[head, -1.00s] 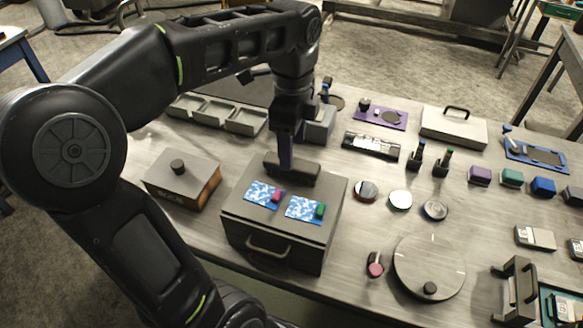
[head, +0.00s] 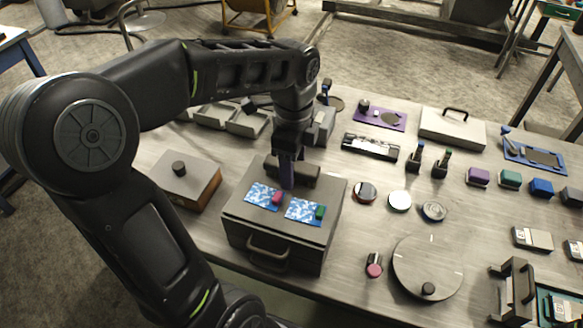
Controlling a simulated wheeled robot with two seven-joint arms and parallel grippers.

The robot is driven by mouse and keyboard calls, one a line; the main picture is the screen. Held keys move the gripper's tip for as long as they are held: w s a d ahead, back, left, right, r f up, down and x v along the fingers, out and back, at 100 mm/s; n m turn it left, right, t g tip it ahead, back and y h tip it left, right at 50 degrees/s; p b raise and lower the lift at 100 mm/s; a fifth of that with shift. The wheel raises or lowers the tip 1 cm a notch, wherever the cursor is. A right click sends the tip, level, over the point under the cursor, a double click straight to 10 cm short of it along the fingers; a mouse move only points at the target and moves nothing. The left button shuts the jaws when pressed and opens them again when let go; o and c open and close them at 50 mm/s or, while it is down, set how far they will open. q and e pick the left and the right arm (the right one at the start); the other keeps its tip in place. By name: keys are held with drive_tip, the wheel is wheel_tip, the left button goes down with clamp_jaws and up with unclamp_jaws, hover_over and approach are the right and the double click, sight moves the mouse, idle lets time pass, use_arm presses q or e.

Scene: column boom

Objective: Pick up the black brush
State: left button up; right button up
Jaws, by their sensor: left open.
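No thing is plainly marked as the black brush. A dark oblong block (head: 308,174) lies on the back part of the top of a grey box (head: 240,212) with a front handle, and may be it. My left gripper (head: 287,186) comes down over this box, open, its fingers in front of the block from this view. The fingers hide the block's middle, and I cannot tell whether they touch it or the box top. Two blue-and-white cloths, with a pink piece (head: 277,198) and a green piece (head: 320,212), lie just in front. My right gripper is not in view.
A brown box with a black knob (head: 179,168) stands left. Round tins (head: 399,201), a turntable (head: 428,268), dark upright pieces (head: 415,158) and coloured blocks (head: 511,179) stand right. Grey trays (head: 248,122) are behind. The table has bare room between these things.

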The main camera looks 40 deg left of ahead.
use_arm(q)
drive_tip(key=shift+c, duration=0.2)
clamp_jaws()
idle(0.6)
